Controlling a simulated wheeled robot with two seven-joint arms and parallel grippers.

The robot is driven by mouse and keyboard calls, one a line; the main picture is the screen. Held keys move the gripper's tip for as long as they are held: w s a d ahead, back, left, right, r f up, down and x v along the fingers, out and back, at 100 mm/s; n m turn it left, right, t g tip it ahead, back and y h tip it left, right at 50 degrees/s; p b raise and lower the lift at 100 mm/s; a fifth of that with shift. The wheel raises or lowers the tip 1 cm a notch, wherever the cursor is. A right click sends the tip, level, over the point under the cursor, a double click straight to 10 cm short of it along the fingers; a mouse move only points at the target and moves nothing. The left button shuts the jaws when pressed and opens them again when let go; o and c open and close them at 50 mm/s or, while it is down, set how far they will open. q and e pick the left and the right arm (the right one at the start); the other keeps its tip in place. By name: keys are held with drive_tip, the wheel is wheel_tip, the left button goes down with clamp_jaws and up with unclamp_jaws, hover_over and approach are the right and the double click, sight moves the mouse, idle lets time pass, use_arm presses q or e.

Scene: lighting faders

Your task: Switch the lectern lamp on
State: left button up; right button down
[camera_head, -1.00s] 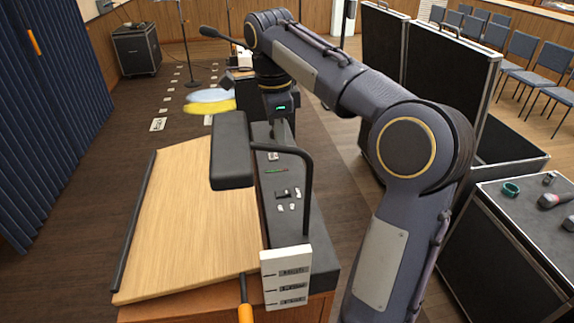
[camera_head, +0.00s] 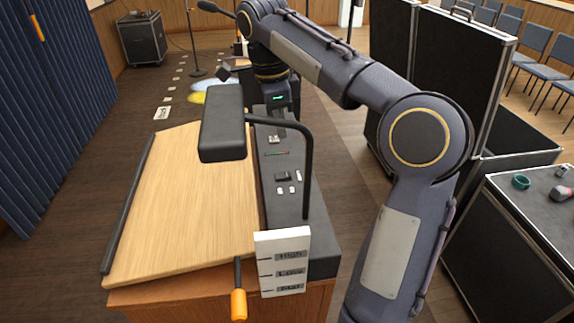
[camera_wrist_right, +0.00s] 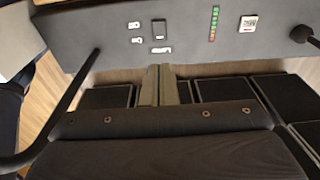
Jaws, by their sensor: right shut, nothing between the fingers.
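The lectern lamp has a black block-shaped head (camera_head: 222,122) over the wooden lectern top (camera_head: 185,210), on a bent black arm (camera_head: 308,170). Its arm also shows at the left of the right wrist view (camera_wrist_right: 72,95). No glow from the lamp is visible. On the dark side panel (camera_head: 305,205) sits a black rocker switch (camera_head: 282,176), also in the wrist view (camera_wrist_right: 158,29), beside small white labels. My right gripper (camera_head: 279,128) is shut and empty, over the panel's far part. Its fingers (camera_wrist_right: 171,72) end just short of the panel's edge in the wrist view. My left gripper is out of view.
A white labelled plate (camera_head: 283,262) and an orange-handled lever (camera_head: 238,303) stand at the lectern's near end. The panel also has a coloured light strip (camera_wrist_right: 214,24) and a small white display (camera_wrist_right: 248,24). Black cases (camera_head: 455,85) stand to the right.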

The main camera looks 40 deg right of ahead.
sight(287, 175)
drive_tip(key=f, duration=0.7)
drive_tip(key=d+f, duration=0.1)
drive_tip(key=f, duration=0.2)
drive_tip(key=shift+s+d+f, duration=0.1)
drive_tip(key=shift+s+f, duration=0.2)
drive_tip(key=shift+f, duration=0.05)
drive_tip(key=shift+s+f+y+b, duration=0.1)
drive_tip(key=shift+f+y+b, duration=0.2)
drive_tip(key=shift+b, duration=0.15)
drive_tip(key=shift+r, duration=0.1)
